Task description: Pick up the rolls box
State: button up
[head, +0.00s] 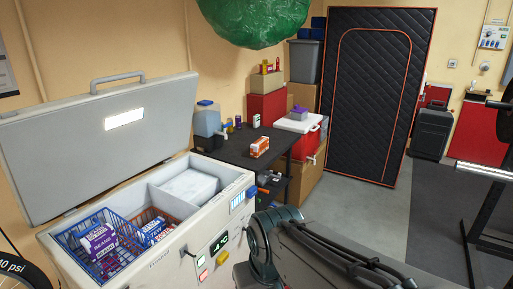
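An orange-red box with white markings (259,147) lies on the dark table beside the freezer; its print is too small to read. A purple and white box marked like "BEANS" (99,240) is in the blue wire basket (69,238) inside the open chest freezer (160,258). A blue and white box (154,231) is in the red-brown basket (171,213) beside it. I cannot tell from the print which box is the rolls box. My arm shows at the bottom centre, in front of the freezer's right end; my gripper's fingers do not show.
The freezer lid (95,140) stands raised. The dark table (232,150) holds a water jug (207,122) and small bottles. A red and white cooler (303,130) stands behind. A green hanging bag (255,18) is overhead. A rack (488,205) is right; grey floor (365,215) is open between.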

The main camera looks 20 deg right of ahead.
aim_at(258, 149)
jog(key=z, duration=1.1)
jog(key=i, duration=3.65)
jog(key=u, duration=1.25)
